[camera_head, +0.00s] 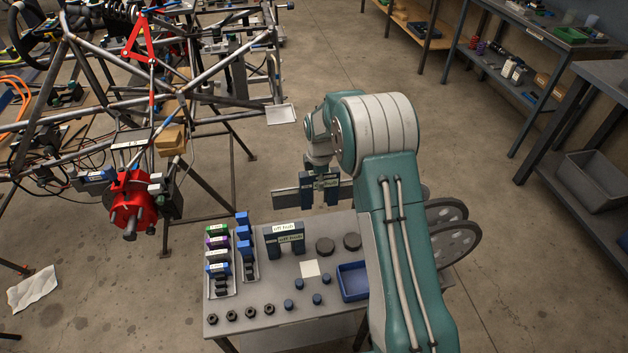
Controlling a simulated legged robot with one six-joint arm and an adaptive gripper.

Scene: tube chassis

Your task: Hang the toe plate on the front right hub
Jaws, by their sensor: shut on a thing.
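My gripper (319,197) hangs from the teal and white arm above the far edge of the small work table. It is shut on a long flat grey bar, seemingly the toe plate (285,198), which sticks out to the left of the dark blue fingers. The fingers and arm hide part of the plate. A red hub (130,198) with protruding studs sits on the tube chassis (100,105) at the left, well apart from the plate. I cannot tell from a label which hub it is.
The work table (240,318) holds blocks in trays (219,270), a dark labelled stand (285,240), black discs (325,245), nuts, blue caps and a blue bin (353,280). Chassis tubes and stand legs (203,188) border the hub. Open floor lies between chassis and table.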

